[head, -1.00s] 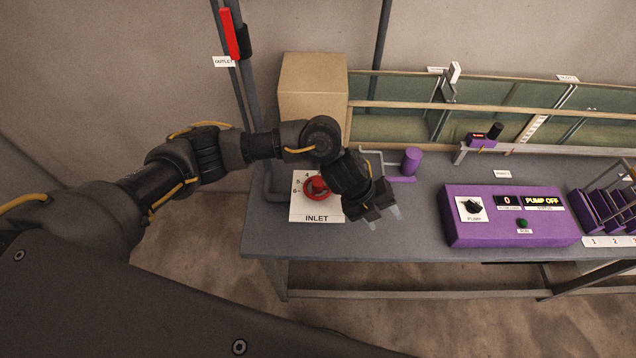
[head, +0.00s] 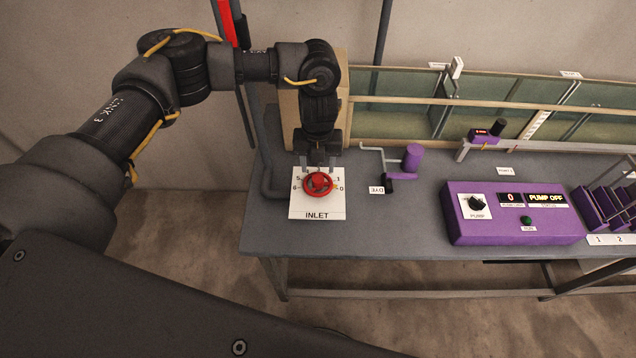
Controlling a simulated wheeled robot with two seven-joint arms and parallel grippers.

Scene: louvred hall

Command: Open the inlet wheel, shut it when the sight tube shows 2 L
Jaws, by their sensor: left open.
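The red inlet wheel (head: 318,184) sits on a white plate marked INLET (head: 317,207) at the left end of the bench. Numbers ring the wheel; 0, 1, 5 and 6 can be made out. My left gripper (head: 319,166) points down at the wheel's far edge, open, its pale fingers apart. I cannot tell whether they touch the wheel. I cannot make out a sight tube or its reading. My right gripper is not in view.
A purple pump box (head: 513,228) reads 0 and PUMP OFF. A glass-walled channel (head: 405,115) runs along the back. A red handle (head: 227,22) is at upper left.

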